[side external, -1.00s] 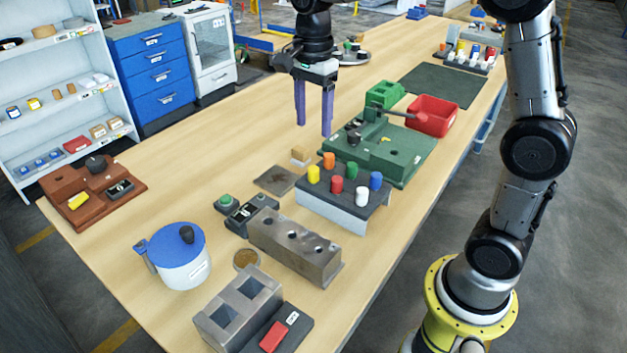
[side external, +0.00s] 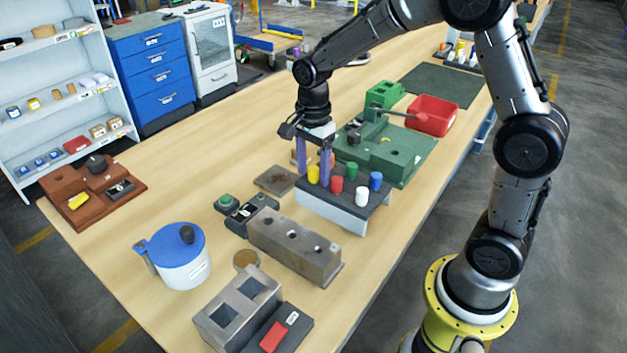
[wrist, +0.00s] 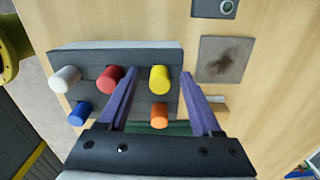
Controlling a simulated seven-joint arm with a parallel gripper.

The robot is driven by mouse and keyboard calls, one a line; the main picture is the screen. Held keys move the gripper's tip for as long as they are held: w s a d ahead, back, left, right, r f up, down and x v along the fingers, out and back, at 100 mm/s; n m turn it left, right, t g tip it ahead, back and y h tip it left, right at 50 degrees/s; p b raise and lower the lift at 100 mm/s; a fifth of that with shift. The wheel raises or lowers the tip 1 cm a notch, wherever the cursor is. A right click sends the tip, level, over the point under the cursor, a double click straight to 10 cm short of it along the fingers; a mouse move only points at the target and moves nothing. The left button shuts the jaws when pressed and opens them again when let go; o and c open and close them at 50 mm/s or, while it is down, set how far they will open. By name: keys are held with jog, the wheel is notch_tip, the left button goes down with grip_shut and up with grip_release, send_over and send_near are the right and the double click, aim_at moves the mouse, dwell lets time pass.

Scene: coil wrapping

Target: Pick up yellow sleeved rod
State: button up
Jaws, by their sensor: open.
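The yellow sleeved rod (side external: 313,175) stands upright at the left corner of a dark-topped rack (side external: 345,203) in the side view. It also shows in the wrist view (wrist: 159,79), near the top middle. My gripper (side external: 313,179) is open and points down over that end of the rack. In the wrist view its purple fingers (wrist: 161,73) appear on either side of the yellow rod, with gaps, and nothing is held. Whether the fingertips are level with the rod is hard to tell. The orange rod (wrist: 159,115) stands beside it, partly hidden by a finger in the side view.
Red (side external: 336,184), white (side external: 362,196), green (side external: 351,170) and blue (side external: 376,181) rods share the rack closely. A green fixture (side external: 405,160) stands behind it and a grey holed block (side external: 295,250) in front. Another yellow piece (side external: 79,201) lies on a brown fixture.

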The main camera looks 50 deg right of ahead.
grip_shut()
dwell(0.3)
dwell(0.3)
notch_tip(320, 180, up, 10)
jog(key=shift+r, duration=0.1)
dwell(0.4)
jog(key=shift+s, duration=0.1)
jog(key=s+a+r+n, duration=0.2)
jog(key=s+a+n, duration=0.1)
jog(key=s+a, duration=0.9)
jog(key=a, duration=0.3)
jog(key=shift+r, duration=0.3)
jog(key=shift+w, duration=0.1)
